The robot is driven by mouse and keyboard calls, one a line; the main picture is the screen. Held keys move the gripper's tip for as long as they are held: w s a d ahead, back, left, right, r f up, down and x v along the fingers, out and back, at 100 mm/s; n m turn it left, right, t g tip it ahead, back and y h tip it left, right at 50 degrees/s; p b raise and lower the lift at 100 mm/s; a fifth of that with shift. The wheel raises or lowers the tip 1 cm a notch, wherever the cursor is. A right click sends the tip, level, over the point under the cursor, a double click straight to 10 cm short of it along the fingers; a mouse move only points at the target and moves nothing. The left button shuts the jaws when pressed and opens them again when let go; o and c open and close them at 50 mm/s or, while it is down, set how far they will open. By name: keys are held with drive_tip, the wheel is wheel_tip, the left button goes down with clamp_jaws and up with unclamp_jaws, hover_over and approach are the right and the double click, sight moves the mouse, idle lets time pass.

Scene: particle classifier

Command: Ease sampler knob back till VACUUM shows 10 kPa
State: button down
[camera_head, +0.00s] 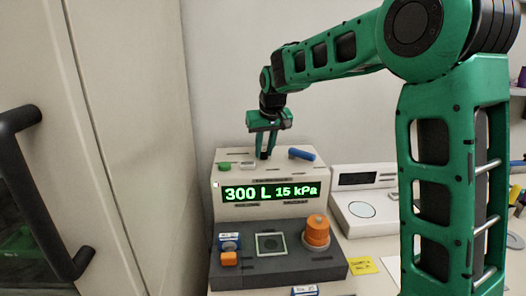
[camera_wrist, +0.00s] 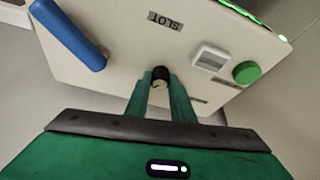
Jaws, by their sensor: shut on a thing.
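The sampler (camera_head: 228,207) is a cream box with a lit green display (camera_head: 270,192) that reads 300 L and 15 kPa in the head view. My gripper (camera_head: 266,156) reaches down to the top of the box. In the wrist view, my gripper (camera_wrist: 161,85) has its fingers closed around a small dark knob (camera_wrist: 160,76) with a pale mark on its face. Most of the knob's sides are hidden by the fingers.
A blue handle (camera_wrist: 68,33) lies to one side of the knob, and a white switch (camera_wrist: 211,58) and a green button (camera_wrist: 246,72) to the other. In front of the box is a dark base (camera_head: 285,270) with an orange knob (camera_head: 317,231). A cabinet door handle (camera_head: 40,190) juts out at left.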

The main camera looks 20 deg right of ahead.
drive_tip(key=n, duration=0.1)
drive_tip(key=n+y, duration=0.1)
drive_tip(key=n, duration=0.1)
drive_tip(key=n+y, duration=0.1)
drive_tip(key=n, duration=0.1)
drive_tip(key=shift+d+g, duration=0.3)
drive_tip(key=shift+w+n+g+y, duration=0.15)
drive_tip(key=shift+n+y, duration=0.2)
drive_tip(key=shift+n, duration=0.65)
drive_tip(key=shift+n+g+y, duration=0.15)
drive_tip(key=shift+n+y, duration=0.2)
drive_tip(key=shift+n, duration=0.65)
drive_tip(key=c, duration=1.5)
unclamp_jaws()
drive_tip(key=shift+c, duration=0.2)
drive_tip(key=shift+r, duration=0.15)
drive_tip(key=v, duration=1)
drive_tip(key=shift+d+r, duration=0.15)
drive_tip(key=shift+r, duration=0.1)
